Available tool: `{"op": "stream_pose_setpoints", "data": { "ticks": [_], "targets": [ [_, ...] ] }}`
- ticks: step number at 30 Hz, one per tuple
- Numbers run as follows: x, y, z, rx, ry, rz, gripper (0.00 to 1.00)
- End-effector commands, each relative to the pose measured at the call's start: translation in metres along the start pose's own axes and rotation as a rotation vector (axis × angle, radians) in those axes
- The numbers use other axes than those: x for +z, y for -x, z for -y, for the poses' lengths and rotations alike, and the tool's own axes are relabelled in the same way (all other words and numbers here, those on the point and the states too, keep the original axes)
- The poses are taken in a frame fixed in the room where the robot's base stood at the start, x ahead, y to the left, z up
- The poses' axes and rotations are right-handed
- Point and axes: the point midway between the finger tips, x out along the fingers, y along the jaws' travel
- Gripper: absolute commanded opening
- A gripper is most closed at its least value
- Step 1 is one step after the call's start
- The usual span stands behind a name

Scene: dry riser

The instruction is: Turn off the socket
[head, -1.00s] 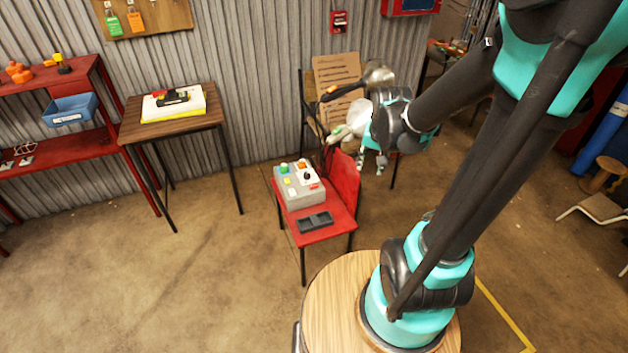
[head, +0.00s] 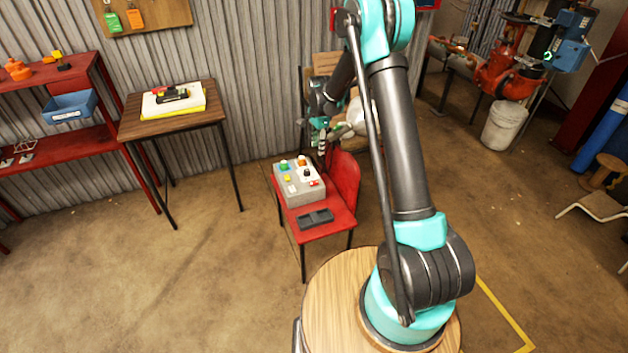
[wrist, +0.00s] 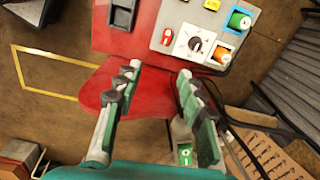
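A grey control box (head: 302,194) sits on a red chair (head: 325,236). I cannot tell which part is the socket. My gripper (wrist: 157,72) is open and empty, its fingers apart over the red chair, close to the box's knob side but not touching it. In the head view, my gripper (head: 321,143) hangs behind and right of the box.
A black two-compartment tray (head: 315,219) lies on the chair in front of the box. The chair's red backrest (head: 345,178) rises right of the box. A wooden table (head: 150,127) stands left, and a red shelf (head: 70,148) beyond it. Floor left of the chair is clear.

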Motion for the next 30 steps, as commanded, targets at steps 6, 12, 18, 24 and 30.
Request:
{"op": "stream_pose_setpoints", "data": {
  "ticks": [6,12,18,24,30],
  "targets": [
    [0.008,-0.026,0.019,0.022,-0.072,0.003,0.40],
    [0.009,-0.042,0.019,0.024,-0.080,0.003,0.40],
    [0.009,-0.078,0.019,0.024,-0.079,0.003,0.40],
    [0.009,-0.118,0.018,0.023,-0.078,0.003,0.40],
    [0.009,-0.157,0.017,0.023,-0.078,0.003,0.40]
  ]
}}
